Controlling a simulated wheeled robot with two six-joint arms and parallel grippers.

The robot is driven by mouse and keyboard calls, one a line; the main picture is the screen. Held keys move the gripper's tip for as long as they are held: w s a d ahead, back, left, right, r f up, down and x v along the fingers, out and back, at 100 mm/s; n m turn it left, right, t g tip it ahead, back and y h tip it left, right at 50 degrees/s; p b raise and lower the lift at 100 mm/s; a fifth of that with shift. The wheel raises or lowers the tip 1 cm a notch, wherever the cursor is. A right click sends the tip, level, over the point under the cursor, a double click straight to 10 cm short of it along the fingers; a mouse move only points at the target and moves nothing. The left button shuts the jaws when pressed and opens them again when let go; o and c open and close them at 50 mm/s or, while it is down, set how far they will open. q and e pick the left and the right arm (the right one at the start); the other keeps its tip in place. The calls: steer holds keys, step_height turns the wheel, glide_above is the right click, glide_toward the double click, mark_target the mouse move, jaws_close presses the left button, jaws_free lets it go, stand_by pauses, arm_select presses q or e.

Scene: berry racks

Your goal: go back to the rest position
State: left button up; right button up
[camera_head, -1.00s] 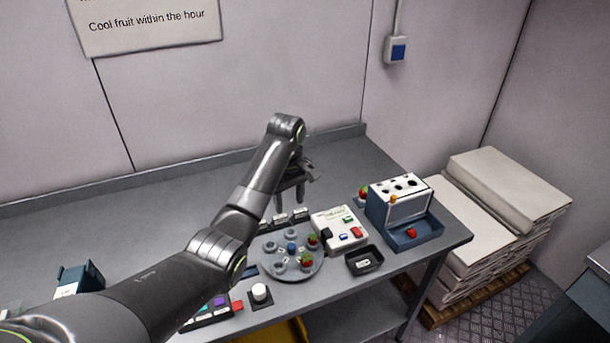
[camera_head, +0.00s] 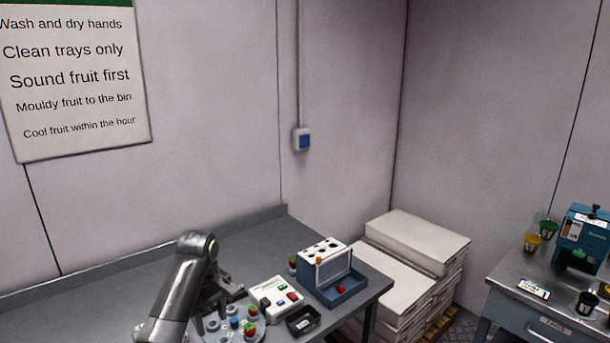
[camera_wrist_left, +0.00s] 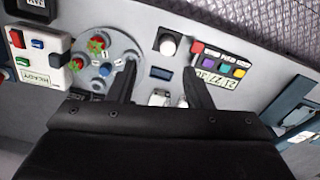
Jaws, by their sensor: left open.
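My left gripper (camera_head: 226,292) is low in the head view, over the grey bench (camera_head: 240,241); its arm partly hides it. In the left wrist view its two dark fingers (camera_wrist_left: 163,88) stand apart with nothing between them. Below them lie the round grey plate (camera_wrist_left: 118,45) with red-and-green berries (camera_wrist_left: 97,43), a white knob (camera_wrist_left: 168,43) and a panel of coloured buttons (camera_wrist_left: 222,65). The plate also shows at the lower edge of the head view (camera_head: 220,338). My right gripper is not in view.
A white box with buttons (camera_head: 272,291), a small black tray (camera_head: 303,320) and a blue-and-white holed rack (camera_head: 321,251) stand on the bench. Stacked pale sheets (camera_head: 420,240) are beside it. A second table (camera_head: 530,306) at right carries cups (camera_head: 532,243) and a blue machine (camera_head: 583,240).

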arm_select(q)
steer(key=s+a+f+m+t, duration=0.1)
steer(key=s+a+f+m, duration=0.15)
steer(key=s+f, duration=0.6)
steer(key=s+a+f+m+t, duration=0.1)
steer(key=s+a+f+m, duration=0.15)
steer(key=s+f, duration=0.55)
steer(key=s+a+r+m+t+y, duration=0.1)
steer(key=s+a+r+m, duration=0.1)
steer(key=s, duration=1)
steer(key=s+a+r+m+t+y, duration=0.1)
steer(key=s+a+r+m, duration=0.15)
steer(key=s, duration=0.95)
step_height(320, 180, down, 29)
steer(key=a+g+b, duration=0.1)
steer(key=g+b, duration=0.1)
steer(key=b, duration=0.3)
steer(key=s+f+b, duration=0.2)
steer(key=s+f, duration=0.5)
steer(key=f, duration=0.3)
steer(key=s+d+f+h+b, duration=0.1)
steer(key=s+f+b, duration=0.1)
steer(key=s+f, duration=0.6)
step_height(320, 180, down, 2)
steer(key=shift+d+f+g, duration=0.2)
steer(key=shift+f+g, duration=0.05)
steer(key=shift+g, duration=0.15)
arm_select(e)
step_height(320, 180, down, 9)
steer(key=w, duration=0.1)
